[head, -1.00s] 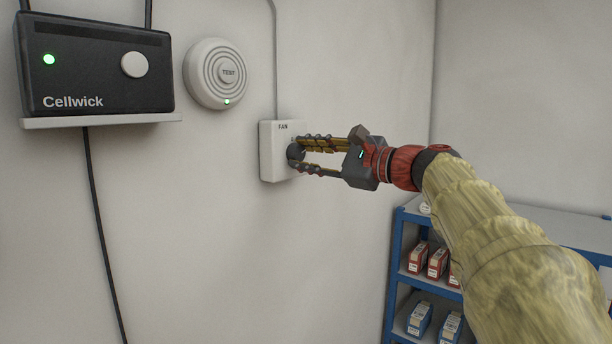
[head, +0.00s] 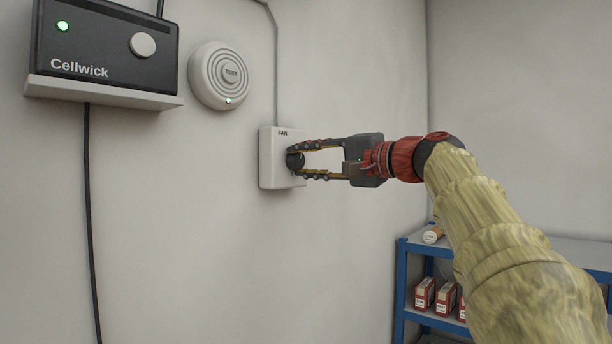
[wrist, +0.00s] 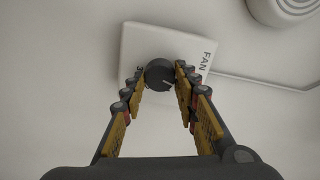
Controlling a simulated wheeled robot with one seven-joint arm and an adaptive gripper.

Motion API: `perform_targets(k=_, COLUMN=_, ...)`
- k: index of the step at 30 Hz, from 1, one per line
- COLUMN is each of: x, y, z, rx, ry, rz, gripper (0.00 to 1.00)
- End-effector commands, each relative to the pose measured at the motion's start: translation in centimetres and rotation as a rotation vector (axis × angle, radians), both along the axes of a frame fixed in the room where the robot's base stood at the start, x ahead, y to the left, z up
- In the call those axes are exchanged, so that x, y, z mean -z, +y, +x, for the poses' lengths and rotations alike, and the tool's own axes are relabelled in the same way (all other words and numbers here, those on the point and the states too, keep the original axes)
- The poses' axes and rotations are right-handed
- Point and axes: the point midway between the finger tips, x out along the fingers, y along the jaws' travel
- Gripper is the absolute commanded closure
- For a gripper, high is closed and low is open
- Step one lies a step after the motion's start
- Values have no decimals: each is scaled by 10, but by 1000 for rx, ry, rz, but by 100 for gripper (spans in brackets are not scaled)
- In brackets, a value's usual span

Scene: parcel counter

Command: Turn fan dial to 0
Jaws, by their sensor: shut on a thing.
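The fan dial (head: 294,160) is a dark round knob on a white box (head: 270,165) marked FAN, fixed to the wall. My gripper (head: 298,160) is shut on the dial, one finger on each side. The gripper's fingers also frame the dial in the wrist view (wrist: 160,80).
A black Cellwick unit (head: 105,45) with a green light sits on a wall shelf at the upper left. A round TEST alarm (head: 218,75) is beside it. A conduit (head: 276,70) runs up from the fan box. A blue shelf rack (head: 402,290) with boxes stands lower right.

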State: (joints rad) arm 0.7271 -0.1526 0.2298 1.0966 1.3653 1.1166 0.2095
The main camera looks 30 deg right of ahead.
Motion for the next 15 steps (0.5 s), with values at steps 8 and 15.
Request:
perform_targets(k=8, x=2, y=0, z=0, rx=0, ry=-67, rz=-185, gripper=95)
perform_targets(k=15, x=1, y=0, z=0, rx=-1, ry=-100, rz=-279, gripper=95)
